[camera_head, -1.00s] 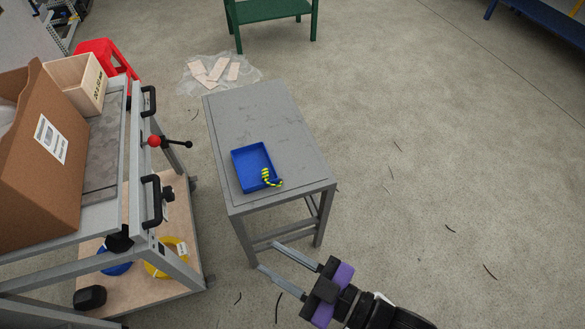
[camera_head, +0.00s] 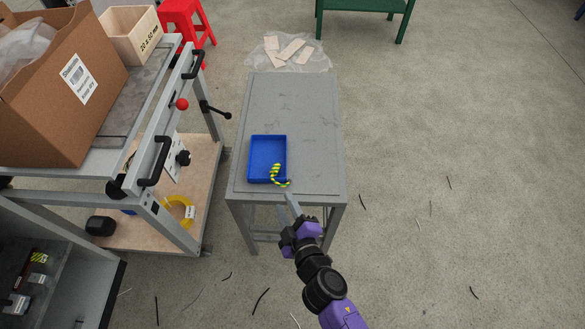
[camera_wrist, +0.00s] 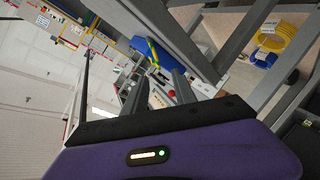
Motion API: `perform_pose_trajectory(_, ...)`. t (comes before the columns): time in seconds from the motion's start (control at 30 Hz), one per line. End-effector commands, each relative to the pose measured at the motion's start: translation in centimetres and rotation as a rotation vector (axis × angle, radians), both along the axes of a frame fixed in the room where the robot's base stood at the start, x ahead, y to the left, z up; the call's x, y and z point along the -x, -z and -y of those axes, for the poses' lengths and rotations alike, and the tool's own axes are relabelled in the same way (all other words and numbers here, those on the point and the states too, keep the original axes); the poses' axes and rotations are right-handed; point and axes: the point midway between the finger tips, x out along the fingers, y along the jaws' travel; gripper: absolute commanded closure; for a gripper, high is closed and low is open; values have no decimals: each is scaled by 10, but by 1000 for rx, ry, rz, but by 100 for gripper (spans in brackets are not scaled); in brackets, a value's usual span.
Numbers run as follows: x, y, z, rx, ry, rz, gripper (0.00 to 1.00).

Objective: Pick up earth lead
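The earth lead (camera_head: 279,175) is a short yellow-and-green striped piece with a dark end. It hangs over the near right rim of a shallow blue tray (camera_head: 256,156) on a grey table (camera_head: 300,110). In the wrist view the striped lead (camera_wrist: 153,52) shows beyond my fingers, beside a blue surface. My gripper (camera_head: 292,203) is at the table's near edge, just on the near side of the lead and apart from it. In the wrist view its two fingers (camera_wrist: 158,88) stand apart with nothing between them.
A workbench on the left carries a cardboard box (camera_head: 62,90) and a wooden box (camera_head: 130,35). A red stool (camera_head: 187,22) and a green table (camera_head: 366,5) stand behind. Plastic with wooden pieces (camera_head: 290,52) lies beyond the grey table. The floor to the right is mostly clear.

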Motion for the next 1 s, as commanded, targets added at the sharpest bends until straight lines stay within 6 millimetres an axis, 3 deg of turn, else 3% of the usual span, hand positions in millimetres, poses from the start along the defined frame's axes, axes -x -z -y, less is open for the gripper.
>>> perform_pose_trajectory(0.53,-61,18,-16,-4,2,1,67)
perform_pose_trajectory(0.87,-68,19,-19,-5,2,-1,67)
perform_pose_trajectory(0.9,-68,19,-19,-5,2,-1,69)
perform_pose_trajectory(1.0,-68,19,-19,-5,2,-1,89)
